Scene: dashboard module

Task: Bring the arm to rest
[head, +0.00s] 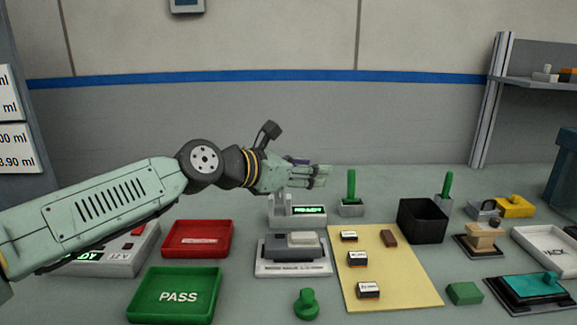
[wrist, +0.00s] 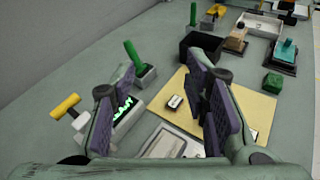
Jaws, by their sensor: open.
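My arm reaches in from the left in the head view, its forearm roughly level above the bench. My gripper (head: 322,176) is held in the air above the back of the bench, pointing right. In the wrist view my gripper (wrist: 160,112) shows its two purple-padded fingers spread apart with nothing between them. Below it are a grey device with a lit green display (head: 308,210) and a grey dashboard module fixture (head: 293,254). Nothing touches the fingers.
A red tray (head: 197,252) and a green PASS tray (head: 176,312) lie at left. A yellow mat (head: 398,288) with small labelled blocks lies right of centre. A black bin (head: 422,238), green-handled tools (head: 351,186) and a white tray (head: 528,237) stand around it.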

